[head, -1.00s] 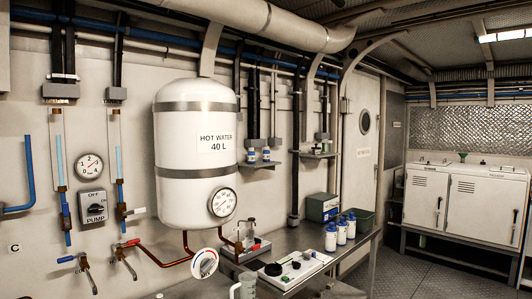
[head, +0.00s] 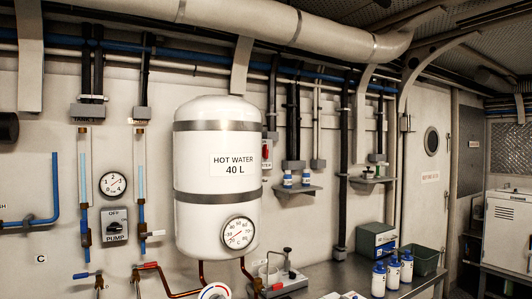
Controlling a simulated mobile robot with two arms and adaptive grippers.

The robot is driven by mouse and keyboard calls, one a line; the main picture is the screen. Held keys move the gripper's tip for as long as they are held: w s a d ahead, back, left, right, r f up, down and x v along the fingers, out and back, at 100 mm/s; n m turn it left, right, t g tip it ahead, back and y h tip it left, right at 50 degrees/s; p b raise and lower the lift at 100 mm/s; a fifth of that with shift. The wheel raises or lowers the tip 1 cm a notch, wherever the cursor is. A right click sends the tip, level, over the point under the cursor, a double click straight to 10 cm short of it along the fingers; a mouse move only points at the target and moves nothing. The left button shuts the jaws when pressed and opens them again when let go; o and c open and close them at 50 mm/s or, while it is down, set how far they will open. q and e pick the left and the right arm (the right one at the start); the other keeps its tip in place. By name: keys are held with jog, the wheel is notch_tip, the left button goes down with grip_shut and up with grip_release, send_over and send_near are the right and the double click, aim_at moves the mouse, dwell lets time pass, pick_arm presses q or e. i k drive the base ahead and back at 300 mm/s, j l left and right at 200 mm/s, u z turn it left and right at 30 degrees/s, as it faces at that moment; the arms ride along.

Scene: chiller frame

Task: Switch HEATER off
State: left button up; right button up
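A small pale switch box with a red part (head: 266,153) shows just past the right side of the white hot water tank (head: 215,225). The tank hides its left part, and only the end of a label that seems to read HEATER shows under it. I cannot tell its setting. The tank is marked HOT WATER 40 L and has a round temperature dial (head: 239,233) on its lower front. Neither of my grippers is in view.
A PUMP switch box (head: 114,225) and a round gauge (head: 113,184) are on the wall to the left. White bottles (head: 379,279), a green bin (head: 425,262) and a box (head: 376,241) stand on the bench (head: 330,276). A small shelf (head: 297,189) sticks out beyond the tank.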

aim_at(265, 147)
jog(key=i+l, duration=0.25)
jog(key=i+l+u, duration=0.15)
jog(key=l, duration=0.25)
jog(key=i+l, duration=0.25)
jog(key=i+l+u, duration=0.1)
jog(key=i+l, duration=0.15)
jog(key=l, duration=0.2)
jog(key=i+l+u, duration=0.1)
jog(key=l, duration=0.25)
jog(key=i, duration=0.1)
